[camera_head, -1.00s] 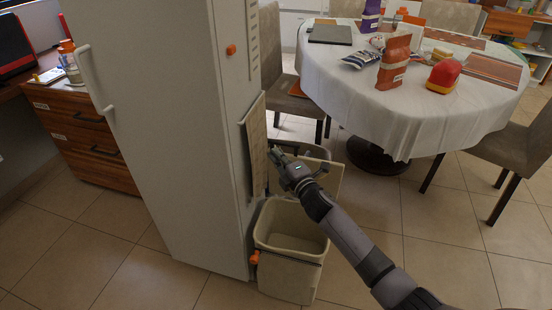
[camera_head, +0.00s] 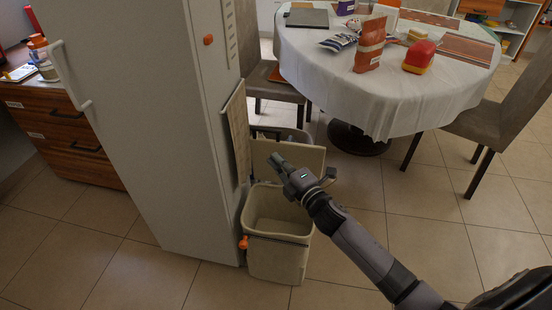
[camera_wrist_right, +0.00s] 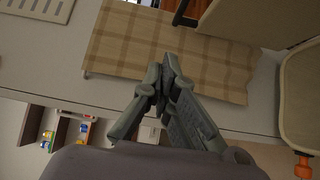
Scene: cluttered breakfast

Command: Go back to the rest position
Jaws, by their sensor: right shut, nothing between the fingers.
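My right gripper (camera_head: 276,162) is above the open beige bin (camera_head: 277,262), beside the raised lid (camera_head: 306,156). In the right wrist view its fingers (camera_wrist_right: 165,62) are closed together with nothing between them. Behind them a checked cloth (camera_wrist_right: 200,60) hangs on the side of the fridge (camera_wrist_right: 110,92). My right arm reaches in from the lower right in the head view. My left gripper does not show.
The white fridge (camera_head: 130,110) stands just left of the bin. A table with a white cloth (camera_head: 350,95) holds a brown bag (camera_head: 369,45) and a red and yellow item (camera_head: 419,56). Chairs (camera_head: 505,110) stand around it. Tiled floor (camera_head: 400,220) is clear at right.

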